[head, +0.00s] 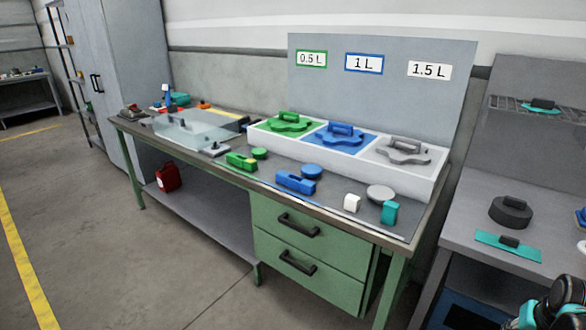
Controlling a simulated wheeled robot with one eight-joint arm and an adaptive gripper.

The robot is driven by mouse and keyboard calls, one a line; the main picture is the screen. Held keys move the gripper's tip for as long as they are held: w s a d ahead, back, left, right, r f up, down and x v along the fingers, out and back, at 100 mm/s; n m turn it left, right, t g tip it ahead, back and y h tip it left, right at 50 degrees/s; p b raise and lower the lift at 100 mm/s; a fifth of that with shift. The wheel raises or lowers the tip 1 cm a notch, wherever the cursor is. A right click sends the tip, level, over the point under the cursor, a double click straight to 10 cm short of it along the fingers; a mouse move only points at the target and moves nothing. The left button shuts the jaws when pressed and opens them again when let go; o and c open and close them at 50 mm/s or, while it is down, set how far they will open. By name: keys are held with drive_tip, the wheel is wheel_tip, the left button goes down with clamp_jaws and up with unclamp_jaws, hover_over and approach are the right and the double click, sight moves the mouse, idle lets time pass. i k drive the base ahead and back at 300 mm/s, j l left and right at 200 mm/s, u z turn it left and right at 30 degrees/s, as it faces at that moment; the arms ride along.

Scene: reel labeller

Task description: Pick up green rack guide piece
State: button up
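A green guide piece (289,122) with a raised handle and a lobed outline lies in the left compartment of the white rack (415,184), under the green-framed "0.5 L" label (311,58). Beside it in the rack lie a blue guide piece (340,134) and a grey one (402,151). On the bench in front are a green block (240,162) and a green disc (259,153). My gripper (554,303), black and teal, shows partly at the bottom right corner, far from the rack. Its fingers are not clear enough to tell open from shut.
The bench (331,212) also holds a blue block (295,183), a blue disc (311,172), a grey disc, white and teal blocks, and a clear panel (190,130). A grey side table (470,220) stands right. The floor (110,255) in front is clear.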

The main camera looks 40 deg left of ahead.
sight(250, 164)
drive_tip(key=u, duration=1.85)
